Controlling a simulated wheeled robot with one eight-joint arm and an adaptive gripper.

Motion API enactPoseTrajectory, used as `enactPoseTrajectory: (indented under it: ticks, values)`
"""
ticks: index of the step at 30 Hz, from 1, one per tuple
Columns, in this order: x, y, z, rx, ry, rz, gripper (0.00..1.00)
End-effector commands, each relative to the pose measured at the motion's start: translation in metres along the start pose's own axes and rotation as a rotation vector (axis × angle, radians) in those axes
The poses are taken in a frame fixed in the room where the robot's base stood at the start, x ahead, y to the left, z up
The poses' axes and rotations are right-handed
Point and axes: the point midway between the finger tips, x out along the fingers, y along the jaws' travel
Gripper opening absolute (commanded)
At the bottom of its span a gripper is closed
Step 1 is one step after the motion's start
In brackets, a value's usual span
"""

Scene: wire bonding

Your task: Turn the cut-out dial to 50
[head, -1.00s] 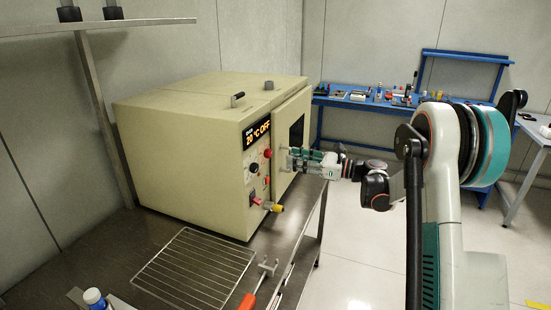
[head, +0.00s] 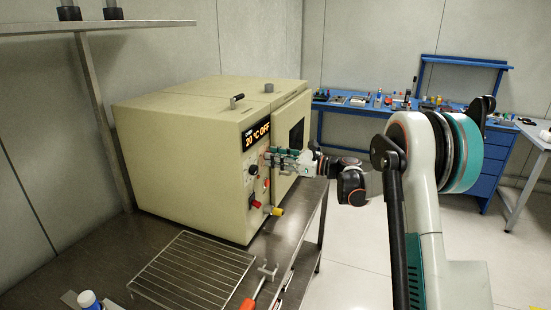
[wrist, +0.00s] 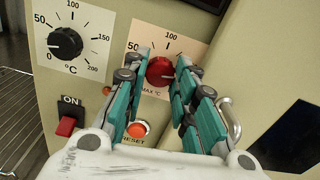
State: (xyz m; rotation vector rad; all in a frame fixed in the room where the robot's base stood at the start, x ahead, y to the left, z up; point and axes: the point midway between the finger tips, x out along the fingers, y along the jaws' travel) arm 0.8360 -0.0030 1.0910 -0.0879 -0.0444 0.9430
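My gripper (head: 270,155) is at the oven's front panel in the head view and hides the dial there. In the wrist view my gripper (wrist: 162,80) has its two teal fingers apart, one on each side of the red knob. The fingers look clear of the knob, with nothing held. The right part of the scale is partly hidden by the right finger.
The beige oven (head: 190,150) has a display (head: 256,136) reading 20 °C OFF. A black dial (wrist: 65,43) points near 0, with a red ON switch (wrist: 70,121) below. An orange RESET button (wrist: 137,129) and a metal handle (wrist: 230,118) are close by. A wire rack (head: 190,270) lies in front.

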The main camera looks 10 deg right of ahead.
Motion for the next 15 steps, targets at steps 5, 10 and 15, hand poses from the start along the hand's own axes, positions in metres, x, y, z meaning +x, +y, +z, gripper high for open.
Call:
enactPoseTrajectory:
  ticks: [5, 10, 15]
  values:
    - [0.0000, 0.0002, -0.0001, -0.001, 0.000, 0.001, 0.02]
    - [0.0000, 0.0003, 0.0000, -0.024, 0.000, 0.000, 0.02]
    - [0.0001, 0.0002, 0.0003, -0.094, 0.000, 0.000, 0.02]
